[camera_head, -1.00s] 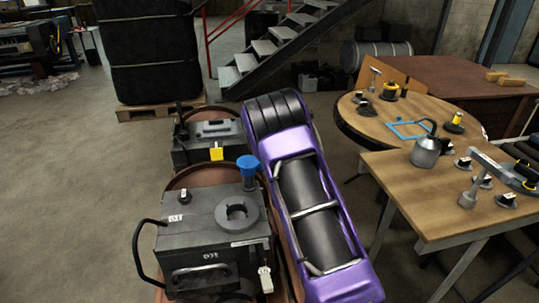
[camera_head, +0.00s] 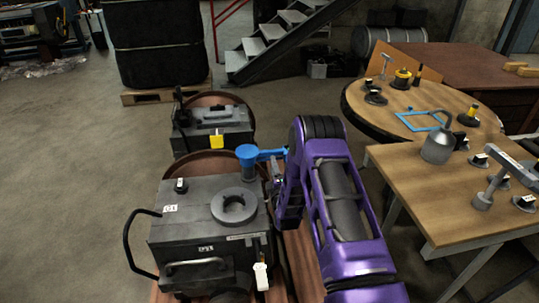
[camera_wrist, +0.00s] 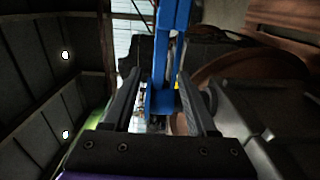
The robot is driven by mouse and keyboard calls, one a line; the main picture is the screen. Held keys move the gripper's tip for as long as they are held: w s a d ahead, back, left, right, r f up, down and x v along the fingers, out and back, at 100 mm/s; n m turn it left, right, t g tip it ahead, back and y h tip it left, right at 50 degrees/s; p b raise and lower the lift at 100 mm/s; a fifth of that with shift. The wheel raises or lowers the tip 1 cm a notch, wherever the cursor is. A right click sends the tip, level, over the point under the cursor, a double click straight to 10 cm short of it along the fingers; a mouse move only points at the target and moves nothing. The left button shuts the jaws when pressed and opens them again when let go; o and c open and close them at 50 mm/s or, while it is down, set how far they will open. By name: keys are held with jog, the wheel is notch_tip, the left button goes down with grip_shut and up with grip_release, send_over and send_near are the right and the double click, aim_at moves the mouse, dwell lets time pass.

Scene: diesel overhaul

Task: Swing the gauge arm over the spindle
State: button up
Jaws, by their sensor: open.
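In the wrist view a blue bar (camera_wrist: 168,50) runs down between my fingers. My gripper (camera_wrist: 160,82) is open, with one dark finger on each side of the bar; I cannot tell whether either touches it. In the head view my gripper is mostly hidden by my purple arm. A grey ring (camera_head: 234,206) sits on top of the housing; I cannot tell whether it is the spindle.
A second grey machine (camera_head: 212,132) stands behind. A pallet (camera_head: 165,93) with black stacked goods is at the back. Floor at the left is clear.

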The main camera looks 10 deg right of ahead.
aim_at(270, 155)
jog(key=w+b, duration=0.1)
jog(key=w, duration=0.7)
jog(key=shift+w, duration=0.35)
jog(key=shift+c, duration=0.3)
grip_shut()
dwell(0.6)
